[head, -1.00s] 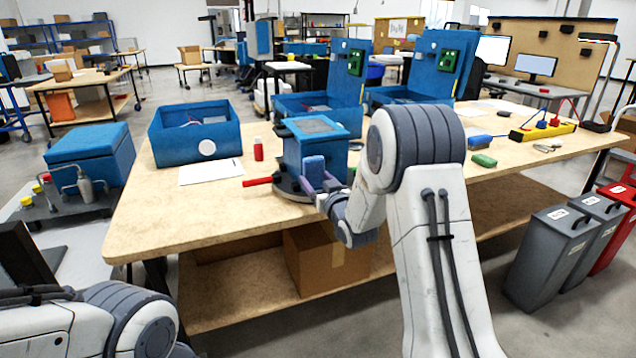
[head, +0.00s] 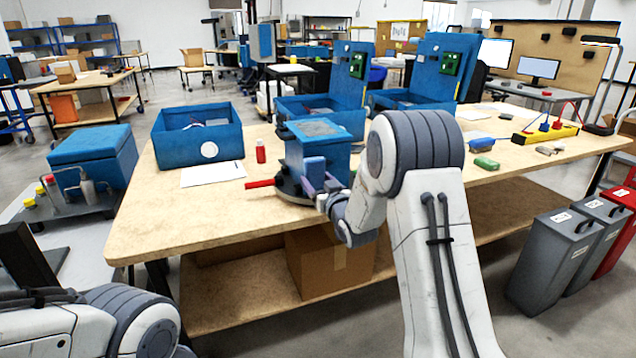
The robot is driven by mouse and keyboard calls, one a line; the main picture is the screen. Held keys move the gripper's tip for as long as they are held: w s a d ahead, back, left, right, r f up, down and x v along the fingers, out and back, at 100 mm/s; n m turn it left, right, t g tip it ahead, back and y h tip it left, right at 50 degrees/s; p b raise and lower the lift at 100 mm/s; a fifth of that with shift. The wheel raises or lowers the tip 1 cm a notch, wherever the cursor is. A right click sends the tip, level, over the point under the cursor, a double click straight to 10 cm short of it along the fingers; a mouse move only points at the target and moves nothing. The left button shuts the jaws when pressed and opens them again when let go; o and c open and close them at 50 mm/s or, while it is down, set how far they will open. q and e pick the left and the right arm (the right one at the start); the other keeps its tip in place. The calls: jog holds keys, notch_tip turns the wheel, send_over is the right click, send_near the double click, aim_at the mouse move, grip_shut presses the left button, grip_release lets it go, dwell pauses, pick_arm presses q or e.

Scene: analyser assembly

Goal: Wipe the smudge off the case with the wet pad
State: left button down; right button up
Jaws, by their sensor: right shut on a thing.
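A blue case (head: 326,148) with a greyish top (head: 316,127) stands on a dark round turntable (head: 290,190) with a red handle (head: 260,183). I cannot make out a distinct smudge on the sides of the case that show. My right gripper (head: 326,183) is shut on a small blue pad (head: 314,169). The pad is upright in front of the case's near side; I cannot tell whether it touches. My right arm hides part of the turntable. My left gripper is out of view; only part of the left arm shows at bottom left.
On the wooden table (head: 150,225) are an open blue box (head: 178,150), a white sheet (head: 212,173), a red bottle (head: 260,152), and a green object (head: 486,163). Two open blue cases (head: 300,103) stand behind. Grey bins (head: 545,255) stand at right. The front left tabletop is clear.

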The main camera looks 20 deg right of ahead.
aim_at(335, 170)
jog(key=shift+w, duration=0.5)
jog(key=shift+d, duration=0.1)
jog(key=shift+w+d, duration=0.15)
jog(key=shift+d, duration=3.3)
jog(key=shift+b, duration=0.35)
jog(key=shift+a+b, duration=1.15)
jog(key=shift+a, duration=2.55)
